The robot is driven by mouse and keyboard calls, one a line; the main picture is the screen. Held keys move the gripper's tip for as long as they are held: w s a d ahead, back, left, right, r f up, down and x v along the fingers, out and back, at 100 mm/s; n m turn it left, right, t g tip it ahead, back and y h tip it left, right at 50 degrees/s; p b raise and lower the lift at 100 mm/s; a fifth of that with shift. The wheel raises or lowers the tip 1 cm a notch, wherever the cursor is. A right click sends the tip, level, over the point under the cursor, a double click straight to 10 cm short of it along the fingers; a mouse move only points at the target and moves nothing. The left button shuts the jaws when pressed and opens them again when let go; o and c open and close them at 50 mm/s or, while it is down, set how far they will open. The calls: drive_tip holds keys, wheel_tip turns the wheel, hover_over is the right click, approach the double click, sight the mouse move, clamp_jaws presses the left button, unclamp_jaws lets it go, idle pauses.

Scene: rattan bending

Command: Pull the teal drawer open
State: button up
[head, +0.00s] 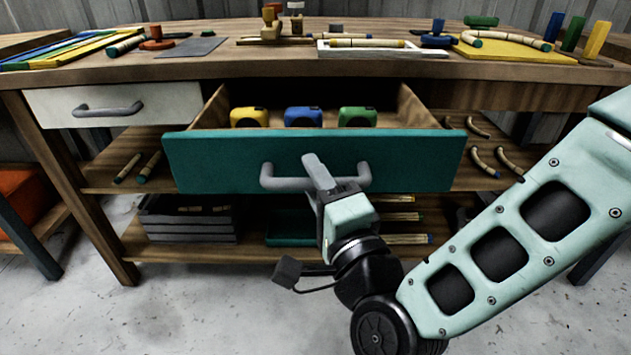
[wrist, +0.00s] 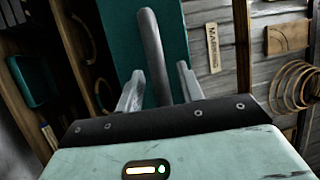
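The teal drawer (head: 225,160) stands pulled out from under the bench top, with its inside showing. Its grey bar handle (head: 285,182) runs across the middle of the front. My gripper (head: 318,172) is at the handle, and its upper finger overlaps the bar in the head view. In the wrist view the handle (wrist: 152,50) lies between the two fingers of my gripper (wrist: 160,80). A gap shows between the bar and the right finger; the left finger is close to the bar, and I cannot tell if it touches.
Yellow (head: 249,117), blue (head: 303,117) and green (head: 357,117) tape measures sit in the drawer. A white drawer (head: 150,100) at the left is closed. The bench top (head: 230,60) carries rattan pieces and tools. A dark crate (head: 188,222) stands on the lower shelf.

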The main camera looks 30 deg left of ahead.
drive_tip(key=p+v, duration=0.1)
drive_tip(key=v, duration=1.1)
drive_tip(key=shift+w, duration=0.1)
